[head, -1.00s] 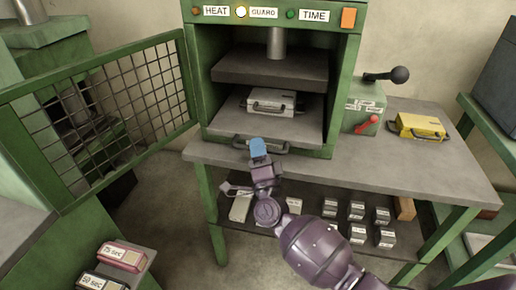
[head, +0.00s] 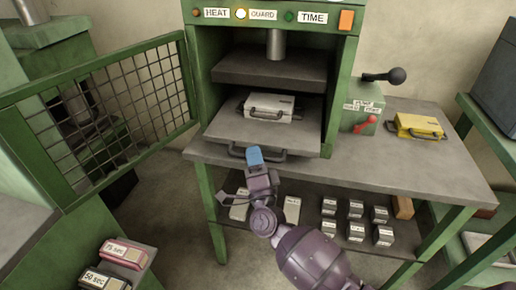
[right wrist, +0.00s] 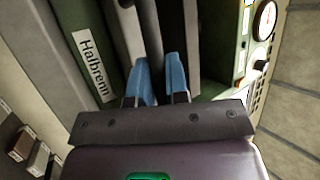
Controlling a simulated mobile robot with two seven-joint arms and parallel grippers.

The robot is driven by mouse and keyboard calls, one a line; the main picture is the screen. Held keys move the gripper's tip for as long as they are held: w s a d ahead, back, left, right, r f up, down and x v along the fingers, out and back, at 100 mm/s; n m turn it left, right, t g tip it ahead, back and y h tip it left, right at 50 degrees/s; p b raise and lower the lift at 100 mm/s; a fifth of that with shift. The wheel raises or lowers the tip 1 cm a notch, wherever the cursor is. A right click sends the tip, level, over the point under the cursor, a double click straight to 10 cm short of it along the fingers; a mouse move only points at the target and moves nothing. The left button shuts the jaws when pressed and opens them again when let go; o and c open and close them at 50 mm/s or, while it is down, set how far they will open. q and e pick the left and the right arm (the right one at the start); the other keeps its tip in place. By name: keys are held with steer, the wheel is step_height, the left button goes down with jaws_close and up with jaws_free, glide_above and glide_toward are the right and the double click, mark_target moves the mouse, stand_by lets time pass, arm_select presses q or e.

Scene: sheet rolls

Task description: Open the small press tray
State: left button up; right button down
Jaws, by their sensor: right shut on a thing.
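The small press tray (head: 262,132) is a flat grey plate with a dark bar handle (head: 285,156) at its front. It sticks out of the green press (head: 345,85) over the table's front edge. A white case (head: 272,108) with a dark handle lies on it. My right gripper (head: 254,155) is at the tray's front, its blue fingertips shut on the handle. In the right wrist view the blue fingers (right wrist: 160,80) close around the dark bar. My left gripper is not in view.
A green mesh guard (head: 110,110) stands swung open at the left. Several small labelled blocks (head: 355,210) sit on the shelf below.

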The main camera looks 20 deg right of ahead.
steer(key=s+a+p, duration=0.2)
steer(key=s+a, duration=0.8)
steer(key=s, duration=0.5)
steer(key=shift+a, duration=0.1)
steer(key=c, duration=1.4)
jaws_free()
